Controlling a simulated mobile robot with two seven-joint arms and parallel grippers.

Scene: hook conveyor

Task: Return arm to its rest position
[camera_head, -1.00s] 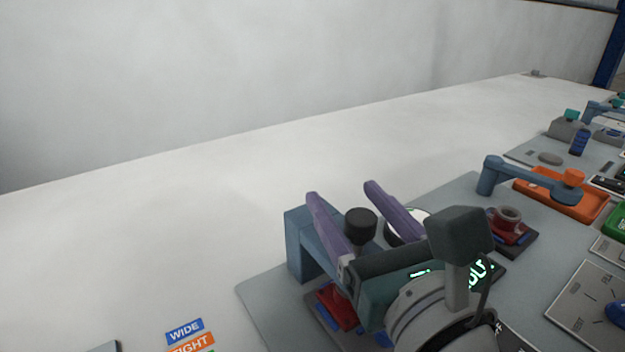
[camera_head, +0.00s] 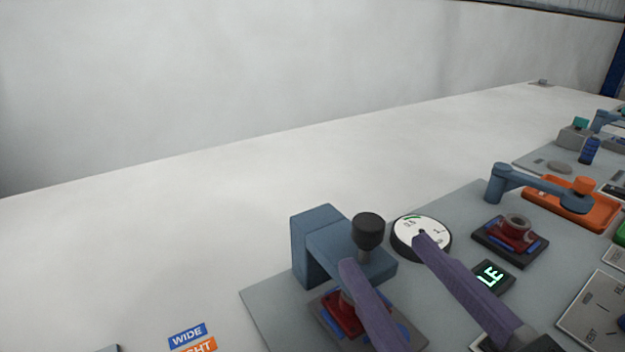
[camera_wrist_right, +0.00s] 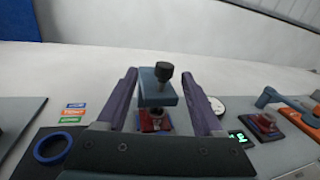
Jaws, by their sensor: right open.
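In the right wrist view the purple fingers (camera_wrist_right: 160,98) stand open on either side of a blue clamp-like stand with a black knob (camera_wrist_right: 163,72). The same blue stand (camera_head: 318,245) shows in the head view, with its black knob (camera_head: 369,230) on top and a red and blue block (camera_head: 338,312) beneath its arm. One finger overlaps the front of the stand in the head view; I cannot tell whether it touches. My left gripper is out of view.
A white dial (camera_head: 412,235) and a small green-lit display (camera_head: 492,276) lie on the grey mat to the right. A red round part on a dark base (camera_head: 515,235), a blue arm and an orange tray (camera_head: 590,212) stand farther right.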

